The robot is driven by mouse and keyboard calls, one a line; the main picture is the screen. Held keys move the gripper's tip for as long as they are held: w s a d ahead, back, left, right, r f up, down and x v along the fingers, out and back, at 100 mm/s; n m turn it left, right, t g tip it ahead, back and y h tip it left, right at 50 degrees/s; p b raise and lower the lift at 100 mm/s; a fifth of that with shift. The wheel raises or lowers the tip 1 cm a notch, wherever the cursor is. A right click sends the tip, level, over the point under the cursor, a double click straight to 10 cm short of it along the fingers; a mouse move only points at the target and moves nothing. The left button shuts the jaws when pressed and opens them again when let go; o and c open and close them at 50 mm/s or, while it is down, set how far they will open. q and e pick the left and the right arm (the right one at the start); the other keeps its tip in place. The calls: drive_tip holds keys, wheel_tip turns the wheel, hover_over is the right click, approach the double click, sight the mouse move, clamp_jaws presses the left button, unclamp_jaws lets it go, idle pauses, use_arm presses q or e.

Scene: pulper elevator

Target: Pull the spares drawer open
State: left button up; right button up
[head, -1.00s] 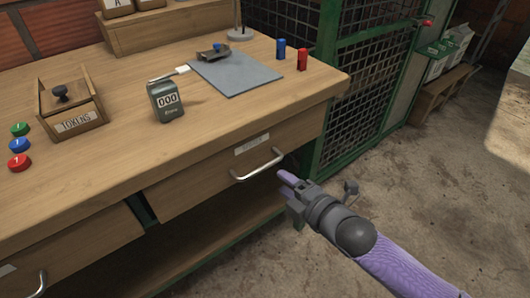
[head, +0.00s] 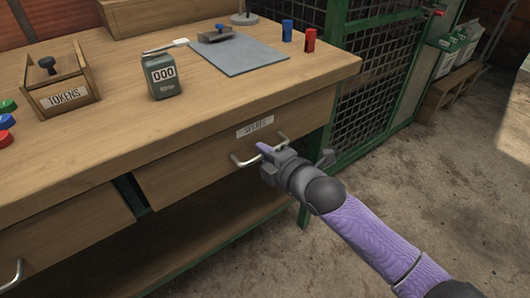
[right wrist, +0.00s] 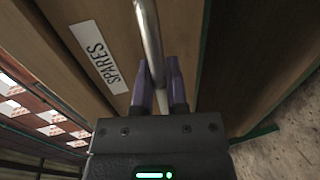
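The spares drawer (head: 192,172) is under the right part of the workbench top and looks closed. Its white label (head: 255,127) sits above a silver bar handle (head: 240,161). The SPARES label (right wrist: 97,57) and the handle (right wrist: 148,32) also show in the right wrist view. My right gripper (head: 264,148) is at the right part of the handle. In the right wrist view its purple fingers (right wrist: 158,82) lie close on both sides of the bar, with hardly any gap, and look shut on it. My left gripper is out of view.
The workbench top (head: 120,130) holds a tokens box (head: 62,97), a counter (head: 163,76), a grey mat (head: 235,55) and blue and red cylinders (head: 309,41). Another drawer (head: 65,240) is at left. A green-framed mesh cage (head: 375,75) stands right of the bench. The floor (head: 430,190) in front is clear.

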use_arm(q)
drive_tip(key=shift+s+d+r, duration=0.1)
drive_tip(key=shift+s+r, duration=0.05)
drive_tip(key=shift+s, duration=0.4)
use_arm(e)
clamp_jaws()
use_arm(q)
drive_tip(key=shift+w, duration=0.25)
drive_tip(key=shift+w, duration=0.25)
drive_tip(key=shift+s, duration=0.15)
